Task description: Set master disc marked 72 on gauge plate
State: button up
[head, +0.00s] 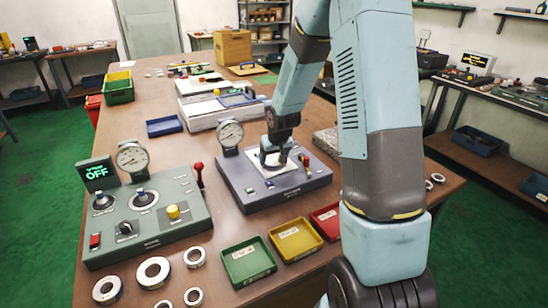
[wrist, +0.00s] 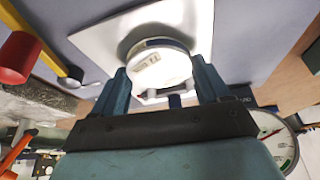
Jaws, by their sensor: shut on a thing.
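My gripper (head: 272,160) is low over the pale square gauge plate (head: 285,173) on the blue-grey gauge base (head: 237,183). In the wrist view my gripper (wrist: 163,76) is shut on a pale master disc (wrist: 160,66), with one finger on each side. The disc has a dark rim band and a small label that looks like 72, though it is hard to read. The disc is over the white plate (wrist: 98,38); I cannot tell whether it touches. In the head view my fingers hide most of the disc.
A dial gauge (head: 230,134) stands behind left of the plate. A green-grey console (head: 150,222) with an OFF display is at left. Green (head: 248,262), yellow (head: 296,240) and red (head: 327,222) trays stand in front. Several steel rings, one here (head: 153,272), lie at front left.

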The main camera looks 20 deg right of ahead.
jog(key=o, duration=1.5)
jog(key=shift+f, duration=0.1)
jog(key=shift+c, duration=0.2)
jog(key=v, duration=1.3)
jog(key=shift+r, duration=0.35)
